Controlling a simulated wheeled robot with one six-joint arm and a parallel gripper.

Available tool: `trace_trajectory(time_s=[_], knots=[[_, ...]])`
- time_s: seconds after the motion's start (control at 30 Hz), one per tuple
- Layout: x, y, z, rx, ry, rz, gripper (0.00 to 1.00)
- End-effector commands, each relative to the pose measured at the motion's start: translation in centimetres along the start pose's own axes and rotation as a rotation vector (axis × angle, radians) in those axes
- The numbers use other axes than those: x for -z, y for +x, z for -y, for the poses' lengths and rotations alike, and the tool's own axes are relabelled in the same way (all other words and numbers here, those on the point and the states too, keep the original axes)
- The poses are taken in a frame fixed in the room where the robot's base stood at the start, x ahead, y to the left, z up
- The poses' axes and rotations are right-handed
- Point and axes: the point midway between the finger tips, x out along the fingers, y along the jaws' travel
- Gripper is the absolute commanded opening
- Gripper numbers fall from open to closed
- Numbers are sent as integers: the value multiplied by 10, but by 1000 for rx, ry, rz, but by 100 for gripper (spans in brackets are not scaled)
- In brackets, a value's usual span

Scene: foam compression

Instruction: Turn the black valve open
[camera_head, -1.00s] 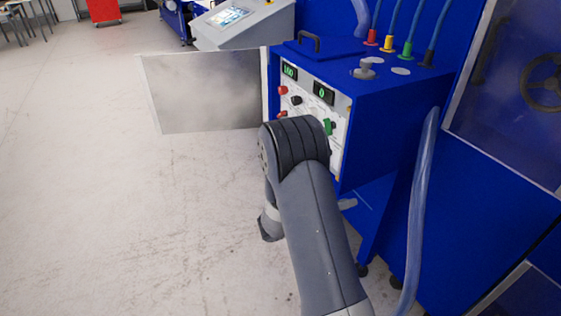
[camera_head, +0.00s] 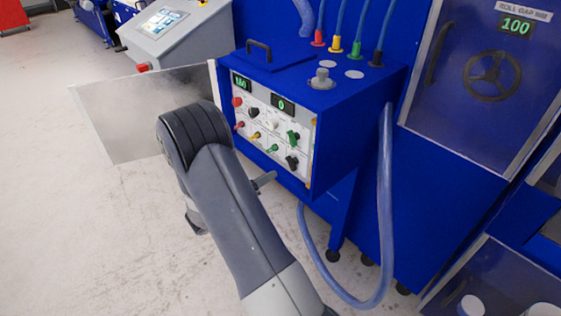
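The blue control box (camera_head: 345,140) stands right of centre, with a white panel of red, black, yellow, green and grey knobs on its front. A black knob (camera_head: 291,162) is at the panel's lower right, below a green knob (camera_head: 294,137). Another black knob (camera_head: 253,112) is in the upper row beside a red one (camera_head: 237,101). I cannot tell from the picture which black knob is the valve named. My arm rises from the bottom and bends left of the panel.
An open metal door (camera_head: 120,125) sticks out left of the box. A grey console (camera_head: 170,30) stands behind. A cabinet with a handwheel (camera_head: 492,76) is at right. The left floor is clear.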

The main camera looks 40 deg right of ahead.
Motion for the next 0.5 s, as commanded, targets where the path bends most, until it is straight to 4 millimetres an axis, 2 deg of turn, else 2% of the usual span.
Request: trace_trajectory(time_s=[0.1,0.3,0.5], knots=[[0,25,2,4,0,-4,34],[0,60,2,3,0,-4,34],[0,80,1,1,0,-2,34]])
